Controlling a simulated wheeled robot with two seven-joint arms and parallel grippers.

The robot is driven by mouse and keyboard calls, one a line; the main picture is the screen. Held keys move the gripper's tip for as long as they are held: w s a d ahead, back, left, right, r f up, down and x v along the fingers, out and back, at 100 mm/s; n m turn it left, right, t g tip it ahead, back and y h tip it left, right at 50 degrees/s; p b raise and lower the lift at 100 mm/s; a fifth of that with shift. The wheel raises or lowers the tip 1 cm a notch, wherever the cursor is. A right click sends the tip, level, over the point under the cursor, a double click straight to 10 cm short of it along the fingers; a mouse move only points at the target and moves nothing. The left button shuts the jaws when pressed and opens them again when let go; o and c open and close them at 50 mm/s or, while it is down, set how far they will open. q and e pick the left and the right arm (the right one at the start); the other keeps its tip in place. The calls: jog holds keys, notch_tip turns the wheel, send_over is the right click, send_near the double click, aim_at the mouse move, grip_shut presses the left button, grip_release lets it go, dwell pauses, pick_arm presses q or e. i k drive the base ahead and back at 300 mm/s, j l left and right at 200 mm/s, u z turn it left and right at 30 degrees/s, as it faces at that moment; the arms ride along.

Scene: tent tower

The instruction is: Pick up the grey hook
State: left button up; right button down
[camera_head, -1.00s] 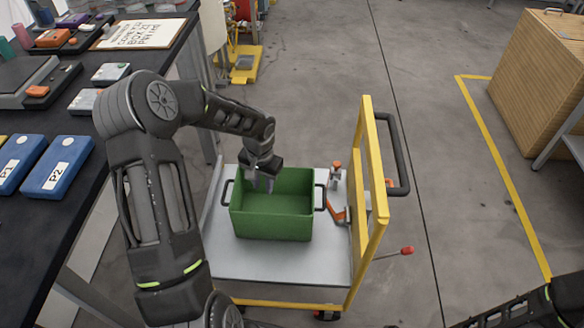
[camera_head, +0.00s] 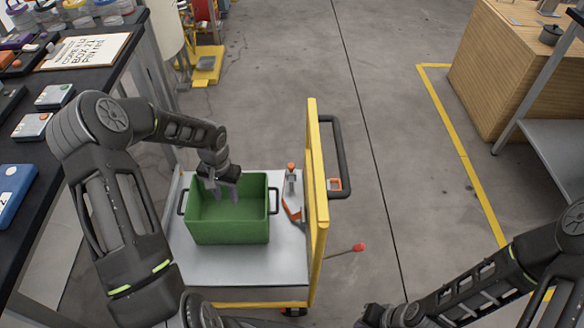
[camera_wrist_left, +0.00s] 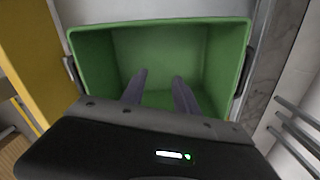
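My left gripper (camera_head: 219,190) is over the green crate (camera_head: 230,232) on the cart, its fingers pointing down into it. In the left wrist view the two fingers (camera_wrist_left: 158,90) are apart with nothing between them, and the crate (camera_wrist_left: 215,60) looks empty in the part that shows. I cannot make out a grey hook for sure in any view. My right arm (camera_head: 480,285) comes in at the bottom right; its gripper is not clearly visible.
The cart (camera_head: 260,275) has a grey deck and a yellow frame (camera_head: 316,200) with a black handle (camera_head: 345,150). A grey and orange tool (camera_head: 291,195) stands on the deck beside the crate. A dark table (camera_head: 30,150) is at left, a wooden cabinet (camera_head: 500,80) at right.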

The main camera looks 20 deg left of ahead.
aim_at(291, 170)
jog(key=i+l+u, duration=0.1)
jog(key=i+l, duration=0.15)
jog(key=i+l+u, duration=0.15)
jog(key=l, duration=0.35)
jog(key=i+l+u, duration=0.1)
jog(key=l, duration=0.3)
jog(key=i+l+u, duration=0.1)
jog(key=i, duration=0.2)
jog(key=i+l+u, duration=0.1)
jog(key=i+l, duration=0.1)
jog(key=i, duration=0.05)
